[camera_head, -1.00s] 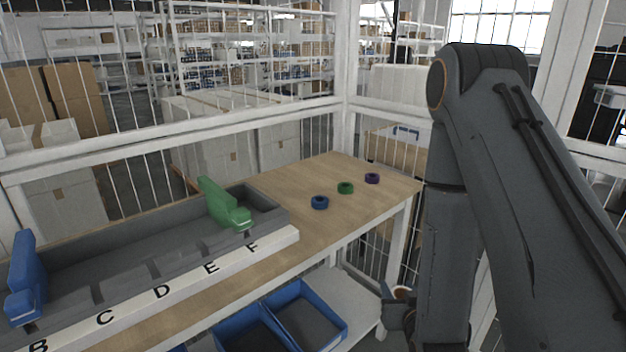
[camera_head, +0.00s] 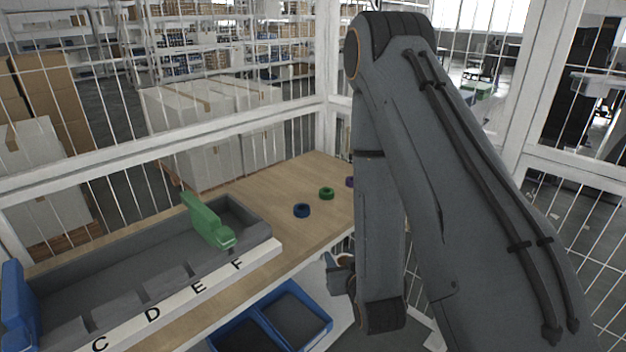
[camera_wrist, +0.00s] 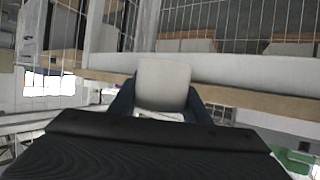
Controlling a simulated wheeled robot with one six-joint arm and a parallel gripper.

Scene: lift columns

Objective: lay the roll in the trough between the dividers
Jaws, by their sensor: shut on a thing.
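The trough (camera_head: 262,212) is a long grey tray on the wooden table at the left of the head view. A blue divider (camera_head: 17,310) stands toward its left part and a green divider (camera_head: 208,222) near its right end, with empty trough floor between them. My gripper (camera_head: 341,268) is low beside the table's front edge, right of the trough and partly hidden by my arm. In the wrist view my gripper (camera_wrist: 160,100) is shut on a pale roll (camera_wrist: 163,84). In the head view only a bit of the roll (camera_head: 345,259) shows.
Blue (camera_head: 302,210), green (camera_head: 326,193) and purple (camera_head: 350,182) rings lie on the table (camera_head: 290,185) right of the trough. A lettered white strip (camera_head: 190,297) runs along the trough's front. Blue bins (camera_head: 318,315) sit below. Mesh fencing encloses the table's back.

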